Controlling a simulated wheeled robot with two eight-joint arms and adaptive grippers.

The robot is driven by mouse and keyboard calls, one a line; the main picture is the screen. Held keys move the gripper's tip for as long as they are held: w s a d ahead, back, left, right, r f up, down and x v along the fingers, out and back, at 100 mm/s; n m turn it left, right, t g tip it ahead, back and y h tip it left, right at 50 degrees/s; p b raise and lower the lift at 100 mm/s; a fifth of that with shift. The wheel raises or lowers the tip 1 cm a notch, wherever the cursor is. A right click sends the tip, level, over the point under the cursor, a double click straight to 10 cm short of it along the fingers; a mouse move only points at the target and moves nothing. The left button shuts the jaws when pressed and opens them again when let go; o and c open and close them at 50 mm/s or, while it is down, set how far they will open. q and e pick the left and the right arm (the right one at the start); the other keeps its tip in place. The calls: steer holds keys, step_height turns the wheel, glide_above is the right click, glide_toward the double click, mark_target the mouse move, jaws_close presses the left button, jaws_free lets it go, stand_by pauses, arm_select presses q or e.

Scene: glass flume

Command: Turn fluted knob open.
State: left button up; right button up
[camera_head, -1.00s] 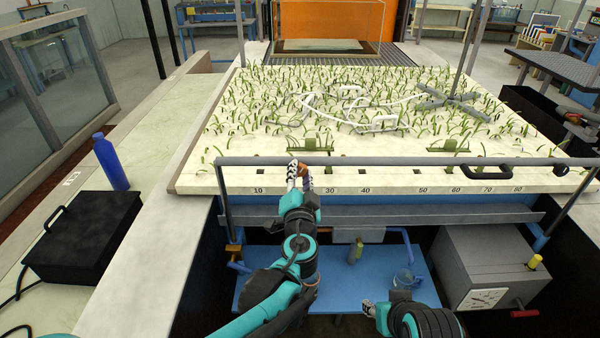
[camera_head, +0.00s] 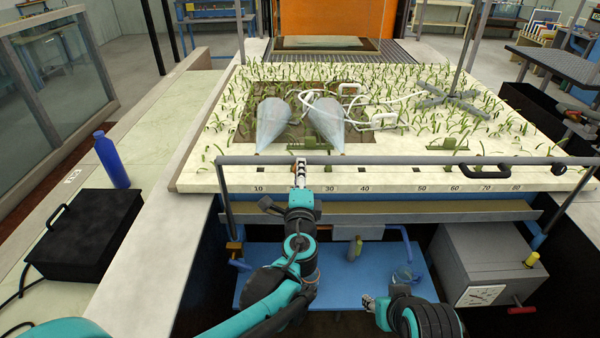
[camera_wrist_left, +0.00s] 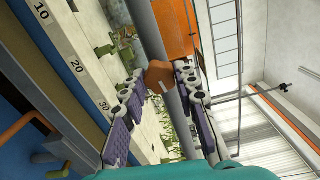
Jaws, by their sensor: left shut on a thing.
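The fluted knob (camera_wrist_left: 158,76) is orange-brown and sits between the fingertips of my left gripper (camera_wrist_left: 155,84) in the left wrist view. The fingers are shut on it. In the head view my left gripper (camera_head: 299,172) is at the front rail near the 20 to 30 marks, where it mostly hides the knob. Two pale translucent cones (camera_head: 272,124) (camera_head: 327,121) spread over the planted bed (camera_head: 460,142) behind it, on a darker patch. My right gripper (camera_head: 370,303) is low near the blue shelf; its fingers are too small to judge.
A grey rail (camera_head: 400,160) runs along the bed's front, with a black handle (camera_head: 487,172) at the right. A grey box (camera_head: 483,262) with a dial stands below. A blue bottle (camera_head: 111,160) and black case (camera_head: 83,235) are on the left ledge.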

arm_select(q)
steer(key=shift+m, duration=0.8)
steer(key=o, duration=1.2)
steer(key=shift+c, duration=0.2)
steer(key=s, duration=1.2)
